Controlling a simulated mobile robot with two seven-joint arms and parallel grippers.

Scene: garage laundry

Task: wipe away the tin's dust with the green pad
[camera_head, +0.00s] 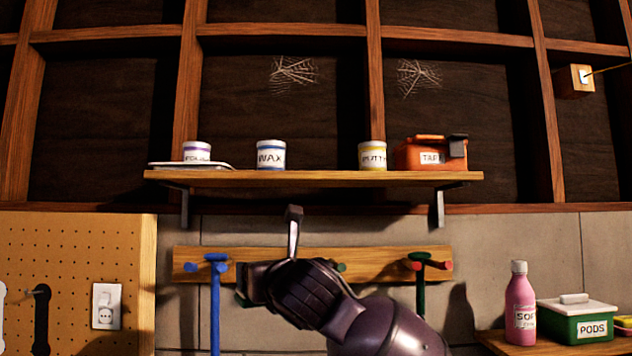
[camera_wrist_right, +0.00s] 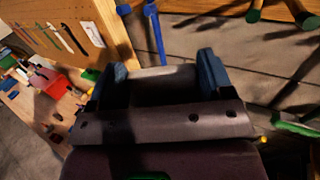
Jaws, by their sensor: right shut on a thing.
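Three labelled tins stand on the wall shelf in the head view: a purple-banded one (camera_head: 197,151), a blue-banded WAX tin (camera_head: 271,155) and a yellow-banded PUTTY tin (camera_head: 372,155). I cannot make out dust on any of them. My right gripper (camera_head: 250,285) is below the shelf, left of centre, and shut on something. A dark green sliver of what looks like the pad (camera_head: 241,298) shows at its jaws; most of it is hidden. In the wrist view the blue fingertips of my right gripper (camera_wrist_right: 165,75) stand apart with a greyish piece between them. My left gripper is not in view.
The wooden shelf (camera_head: 315,178) also carries a flat tray (camera_head: 165,165) and an orange TAPE box (camera_head: 420,155). Below it, a peg rail (camera_head: 380,262) holds blue and green-red tools. A pink bottle (camera_head: 520,310) and green PODS box (camera_head: 577,320) stand at right.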

